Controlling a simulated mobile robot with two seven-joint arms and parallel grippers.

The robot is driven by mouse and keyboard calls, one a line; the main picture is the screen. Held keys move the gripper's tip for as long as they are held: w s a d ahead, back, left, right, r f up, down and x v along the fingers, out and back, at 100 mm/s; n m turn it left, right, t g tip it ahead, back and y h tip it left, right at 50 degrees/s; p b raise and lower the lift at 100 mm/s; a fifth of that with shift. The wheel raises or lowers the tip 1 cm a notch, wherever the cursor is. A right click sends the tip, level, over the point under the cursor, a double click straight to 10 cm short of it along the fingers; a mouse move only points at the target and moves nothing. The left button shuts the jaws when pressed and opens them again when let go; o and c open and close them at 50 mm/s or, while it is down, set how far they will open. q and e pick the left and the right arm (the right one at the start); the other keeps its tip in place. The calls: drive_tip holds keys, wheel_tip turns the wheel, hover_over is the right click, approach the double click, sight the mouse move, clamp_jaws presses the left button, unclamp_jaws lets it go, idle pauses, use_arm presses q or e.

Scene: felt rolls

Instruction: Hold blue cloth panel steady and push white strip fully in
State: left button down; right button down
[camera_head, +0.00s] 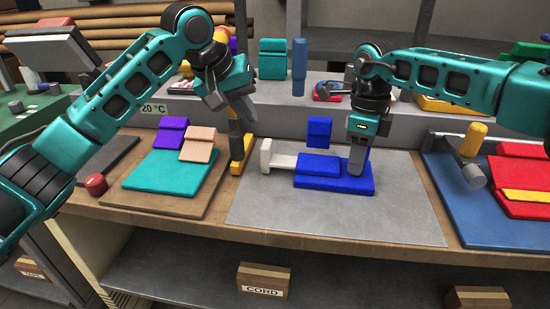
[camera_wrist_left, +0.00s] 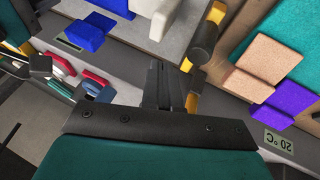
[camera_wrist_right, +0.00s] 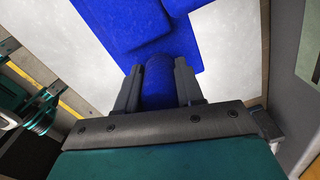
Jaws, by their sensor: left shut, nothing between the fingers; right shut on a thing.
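The blue cloth panel (camera_head: 350,187) lies on a grey mat with a smaller blue pad (camera_head: 318,166) on top. The white strip (camera_head: 282,160) meets the pad's left side, its upright white end further left; how deep it goes is hidden. My right gripper (camera_head: 357,168) is shut on the panel's right part; blue cloth (camera_wrist_right: 158,85) shows between its fingers in the right wrist view. My left gripper (camera_head: 243,112) is shut and empty, raised behind and left of the strip. The white end (camera_wrist_left: 153,12) shows ahead in the left wrist view.
A mallet (camera_head: 238,148) with yellow and dark parts stands close by my left gripper. A small blue block (camera_head: 319,130) is behind the panel. A teal panel (camera_head: 165,182) lies left; red cloth (camera_head: 520,180) lies right. The mat's front (camera_head: 330,225) is clear.

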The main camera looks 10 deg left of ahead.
use_arm(q)
drive_tip(key=shift+f, duration=2.1)
use_arm(e)
drive_tip(key=shift+f, duration=0.1)
use_arm(q)
hover_over(285, 162)
drive_tip(key=shift+d+f, duration=0.1)
use_arm(e)
drive_tip(key=shift+a, duration=0.1)
idle(1.6)
use_arm(q)
wheel_tip(285, 162, up, 7)
drive_tip(key=a, duration=0.1)
drive_tip(key=shift+a, duration=0.2)
idle(1.0)
drive_tip(key=shift+w, duration=0.1)
